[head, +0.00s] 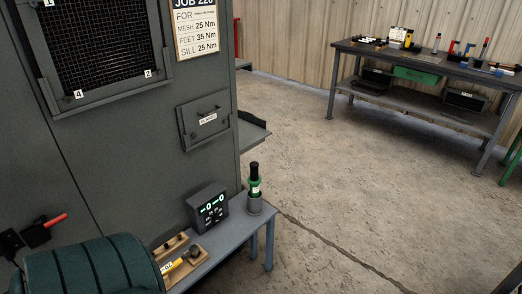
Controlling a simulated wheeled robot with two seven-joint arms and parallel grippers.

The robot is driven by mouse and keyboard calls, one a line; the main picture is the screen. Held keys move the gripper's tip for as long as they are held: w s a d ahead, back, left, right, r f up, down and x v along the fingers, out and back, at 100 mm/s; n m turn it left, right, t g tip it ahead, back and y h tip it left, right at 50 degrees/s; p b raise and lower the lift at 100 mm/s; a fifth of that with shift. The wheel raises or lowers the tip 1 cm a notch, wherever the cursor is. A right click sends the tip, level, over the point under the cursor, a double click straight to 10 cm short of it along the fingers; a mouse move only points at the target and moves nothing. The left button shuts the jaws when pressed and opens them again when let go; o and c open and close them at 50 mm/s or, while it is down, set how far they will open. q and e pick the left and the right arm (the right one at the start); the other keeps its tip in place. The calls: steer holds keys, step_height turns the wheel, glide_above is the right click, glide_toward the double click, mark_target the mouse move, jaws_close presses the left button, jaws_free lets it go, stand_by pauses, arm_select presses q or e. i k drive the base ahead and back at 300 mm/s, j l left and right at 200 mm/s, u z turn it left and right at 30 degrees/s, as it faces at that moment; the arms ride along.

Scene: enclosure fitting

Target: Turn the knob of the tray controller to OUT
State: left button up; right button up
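A small dark box with green lit displays (208,208) stands on a narrow grey bench against the enclosure. It may be the tray controller. Small light marks show on its face, but its knob and any OUT label are too small to read. Neither of my grippers is in view.
A green and black bottle-shaped tool (255,182) stands in a grey holder right of the box. The grey bench (238,232) also holds a wooden tray with a yellow-handled tool (180,265). A dark green padded object (85,272) fills the lower left. Open floor lies right.

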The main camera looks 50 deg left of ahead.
mark_target(216, 218)
steer(key=i+u, duration=0.2)
steer(key=i, duration=0.2)
steer(key=i+l+u, duration=0.15)
steer(key=i, duration=0.25)
steer(key=i+l+u, duration=0.2)
steer(key=i, duration=0.2)
steer(key=i+l+u, duration=0.15)
steer(key=i+u, duration=0.15)
steer(key=u, duration=0.15)
steer(key=i+l+u, duration=0.25)
steer(key=u, duration=0.15)
steer(key=i+l+u, duration=0.2)
steer(key=u, duration=0.25)
steer(key=i+l+u, duration=0.1)
steer(key=l+u, duration=0.75)
steer(key=i+l, duration=0.05)
steer(key=l, duration=0.05)
